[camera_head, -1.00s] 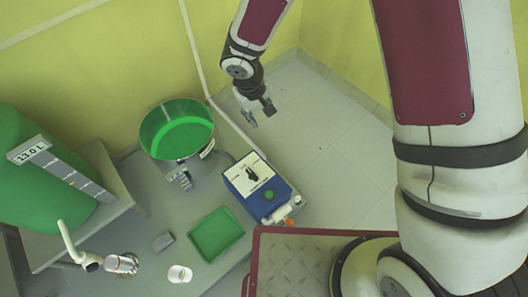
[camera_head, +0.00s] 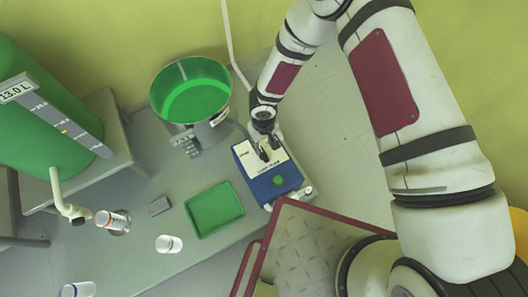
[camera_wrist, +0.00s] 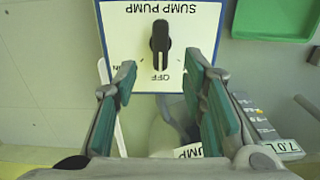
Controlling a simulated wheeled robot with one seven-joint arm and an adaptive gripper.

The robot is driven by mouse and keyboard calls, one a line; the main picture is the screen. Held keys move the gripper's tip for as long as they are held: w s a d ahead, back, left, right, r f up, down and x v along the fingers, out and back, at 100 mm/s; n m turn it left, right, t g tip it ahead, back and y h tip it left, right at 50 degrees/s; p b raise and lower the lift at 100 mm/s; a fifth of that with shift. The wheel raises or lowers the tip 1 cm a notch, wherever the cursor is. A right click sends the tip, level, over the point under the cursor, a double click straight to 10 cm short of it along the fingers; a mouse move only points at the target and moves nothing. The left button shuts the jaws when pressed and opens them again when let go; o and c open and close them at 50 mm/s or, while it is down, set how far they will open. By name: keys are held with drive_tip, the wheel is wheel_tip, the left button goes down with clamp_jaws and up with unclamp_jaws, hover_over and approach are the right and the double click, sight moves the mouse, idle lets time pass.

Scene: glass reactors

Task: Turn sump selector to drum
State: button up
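In the wrist view the panel (camera_wrist: 120,30) reads "SUMP PUMP" upside down. The black knob (camera_wrist: 160,42) lies along the picture's vertical, in line with the "OFF" mark. Another label at the left is partly hidden by a finger. My gripper (camera_wrist: 160,75) is open, its green-padded fingers spread either side of the knob's line and apart from it. In the head view my gripper (camera_head: 264,152) is above the panel and hides most of the knob.
A round vessel with green contents (camera_head: 192,92) stands behind the box. A green drum (camera_head: 40,125) with a "13.0 L" display stands at left. A green tray (camera_head: 214,209), a white-capped jar (camera_head: 169,244) and a small grey block (camera_head: 159,206) are on the table.

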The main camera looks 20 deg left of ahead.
sight(263, 153)
wheel_tip(263, 153, down, 8)
drive_tip(key=shift+b, duration=1.2)
clamp_jaws()
